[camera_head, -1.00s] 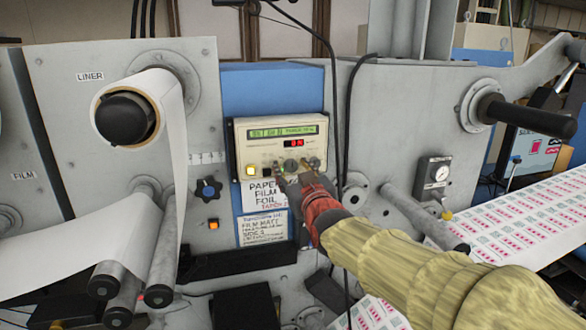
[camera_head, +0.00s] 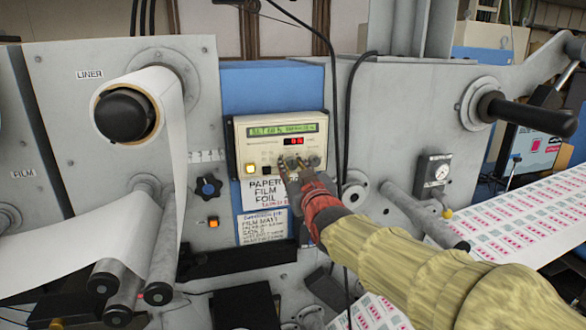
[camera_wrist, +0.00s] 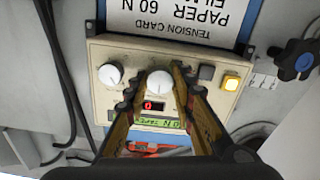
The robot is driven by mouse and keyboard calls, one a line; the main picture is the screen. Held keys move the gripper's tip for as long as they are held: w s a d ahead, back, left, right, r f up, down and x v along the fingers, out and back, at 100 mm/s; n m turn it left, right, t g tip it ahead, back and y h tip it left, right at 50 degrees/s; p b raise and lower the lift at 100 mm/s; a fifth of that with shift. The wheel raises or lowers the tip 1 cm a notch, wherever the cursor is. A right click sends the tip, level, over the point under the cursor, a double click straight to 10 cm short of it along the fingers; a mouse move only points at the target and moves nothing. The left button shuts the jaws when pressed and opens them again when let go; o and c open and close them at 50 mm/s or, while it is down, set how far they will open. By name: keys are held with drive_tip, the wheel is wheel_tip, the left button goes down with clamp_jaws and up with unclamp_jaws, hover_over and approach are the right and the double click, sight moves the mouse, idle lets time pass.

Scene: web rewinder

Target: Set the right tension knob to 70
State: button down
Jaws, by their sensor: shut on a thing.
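The cream control panel (camera_head: 243,148) has a green text display (camera_head: 283,130) and a small red readout (camera_head: 293,141); their text is too small to read surely. Two white-capped knobs show in the wrist view, which is upside down against the head view. My gripper (camera_head: 288,166) is at the panel, with its fingers (camera_wrist: 157,76) on either side of the left knob (camera_wrist: 159,82), shut on it. The right knob (camera_head: 314,160) stands free beside the gripper; it also shows in the wrist view (camera_wrist: 110,73). The fingers partly hide the panel.
A lit yellow button (camera_head: 250,169) and a dark button (camera_wrist: 205,72) are on the panel. A tension card (camera_head: 264,192) hangs below. Black cables (camera_head: 340,110) run down just right of the panel. A blue star knob (camera_head: 208,187) is to the left.

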drive_tip(key=shift+f+b, duration=0.15)
drive_tip(key=shift+b, duration=0.35)
drive_tip(key=shift+f+m+b, duration=0.15)
drive_tip(key=shift+m+b, duration=0.45)
drive_tip(key=shift+b, duration=0.6)
drive_tip(key=m+b, duration=0.2)
drive_tip(key=b, duration=0.2)
drive_tip(key=m+b, duration=0.1)
drive_tip(key=b, duration=0.1)
drive_tip(key=shift+r+m+b, duration=0.2)
drive_tip(key=shift+m+b, duration=0.1)
drive_tip(key=shift+b, duration=0.05)
drive_tip(key=shift+r, duration=0.1)
drive_tip(key=c, duration=1.5)
unclamp_jaws()
drive_tip(key=shift+s, duration=0.1)
